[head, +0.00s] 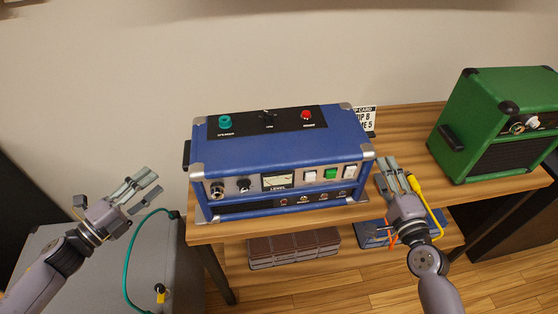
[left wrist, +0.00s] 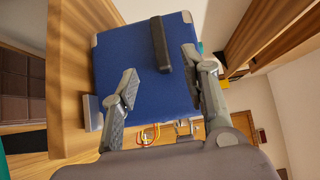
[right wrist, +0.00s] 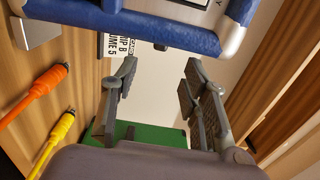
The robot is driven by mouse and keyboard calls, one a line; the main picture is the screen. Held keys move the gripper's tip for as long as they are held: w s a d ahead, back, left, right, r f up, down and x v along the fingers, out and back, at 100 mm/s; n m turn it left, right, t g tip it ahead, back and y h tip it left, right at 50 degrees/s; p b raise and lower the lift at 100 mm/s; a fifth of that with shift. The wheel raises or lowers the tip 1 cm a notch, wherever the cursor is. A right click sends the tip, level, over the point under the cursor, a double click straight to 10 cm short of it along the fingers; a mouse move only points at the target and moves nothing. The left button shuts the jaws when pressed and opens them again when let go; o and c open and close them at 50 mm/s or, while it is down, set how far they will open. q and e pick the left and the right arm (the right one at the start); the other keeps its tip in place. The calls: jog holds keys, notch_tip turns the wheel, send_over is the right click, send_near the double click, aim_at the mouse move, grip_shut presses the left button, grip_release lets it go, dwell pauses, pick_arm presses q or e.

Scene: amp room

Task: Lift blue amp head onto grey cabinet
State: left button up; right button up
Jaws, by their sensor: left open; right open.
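The blue amp head (head: 278,148) stands upright on a wooden bench, its control panel facing me. Its blue end with a black side handle (left wrist: 160,45) fills much of the left wrist view. The grey cabinet (head: 110,272) is at the lower left, lower than the bench and partly hidden by my left arm. My left gripper (head: 145,187) is open and empty, left of the amp and above the cabinet. My right gripper (head: 395,172) is open and empty, close to the amp's right end.
A green amp (head: 495,120) stands on the wooden bench (head: 410,120) at right. A white card (head: 366,118) stands behind the blue amp. A teal cable (head: 128,262) lies on the cabinet. Yellow (right wrist: 60,135) and orange (right wrist: 42,85) cables are near my right gripper. A brown pedalboard-like box (head: 293,247) sits below.

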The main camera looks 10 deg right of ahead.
pick_arm(q)
jog(key=x, duration=1)
jog(key=shift+d, duration=0.15)
pick_arm(e)
jog(key=w, duration=1)
jog(key=shift+w+a, duration=0.25)
pick_arm(q)
jog(key=shift+w, duration=0.15)
grip_shut()
pick_arm(e)
grip_shut()
pick_arm(q)
jog(key=shift+w+r, duration=0.15)
jog(key=shift+r, duration=0.2)
pick_arm(e)
jog(key=shift+r, duration=0.35)
